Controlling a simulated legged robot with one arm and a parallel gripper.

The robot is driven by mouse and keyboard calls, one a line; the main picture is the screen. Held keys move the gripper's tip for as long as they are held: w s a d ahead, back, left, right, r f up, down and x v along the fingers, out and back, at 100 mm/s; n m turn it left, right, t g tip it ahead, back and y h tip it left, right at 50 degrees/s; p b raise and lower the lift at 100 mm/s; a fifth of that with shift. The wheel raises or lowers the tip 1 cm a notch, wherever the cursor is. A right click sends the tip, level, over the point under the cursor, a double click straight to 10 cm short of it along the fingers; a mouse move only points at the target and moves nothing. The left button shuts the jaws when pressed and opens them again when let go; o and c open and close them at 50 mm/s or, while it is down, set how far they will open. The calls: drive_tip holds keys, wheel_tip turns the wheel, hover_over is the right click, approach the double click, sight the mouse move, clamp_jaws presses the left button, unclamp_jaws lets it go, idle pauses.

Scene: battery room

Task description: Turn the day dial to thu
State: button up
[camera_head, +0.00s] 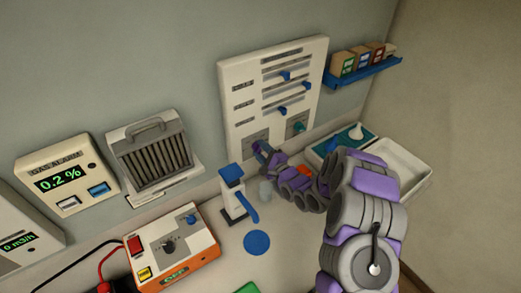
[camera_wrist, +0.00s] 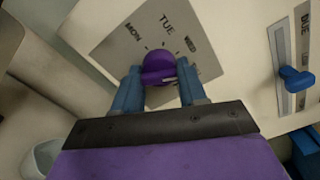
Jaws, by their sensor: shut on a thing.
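The day dial is a purple knob (camera_wrist: 158,66) on a grey plate (camera_wrist: 112,42) with the words MON, TUE and WED around it. A further label at its lower right is mostly hidden by a finger. My gripper (camera_wrist: 158,84) is shut on the knob, with one blue finger on each side. A small pale mark shows on the knob's lower right; I cannot tell for sure which day it points to. In the head view, my gripper (camera_head: 264,153) is at the lower left of the white wall panel (camera_head: 236,80), and the knob is largely hidden.
Blue sliders (camera_head: 285,76) and a teal knob (camera_head: 299,126) sit on the same panel. A blue-and-white dispenser (camera_head: 233,192) stands left of my gripper, near an orange-edged box (camera_head: 150,248). A white tray (camera_head: 410,165) lies on the right. A blue shelf (camera_head: 365,76) holds small boxes.

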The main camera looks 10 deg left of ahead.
drive_tip(key=m, duration=0.3)
drive_tip(key=shift+d+f+m, duration=0.15)
drive_tip(key=shift+f+m, duration=0.15)
drive_tip(key=shift+f, duration=0.1)
idle(0.4)
drive_tip(key=o, duration=1)
drive_tip(key=shift+w+d, duration=0.1)
drive_tip(key=shift+r, duration=0.2)
drive_tip(key=v, duration=1.7)
drive_tip(key=shift+f, duration=0.1)
drive_tip(key=shift+o, duration=0.2)
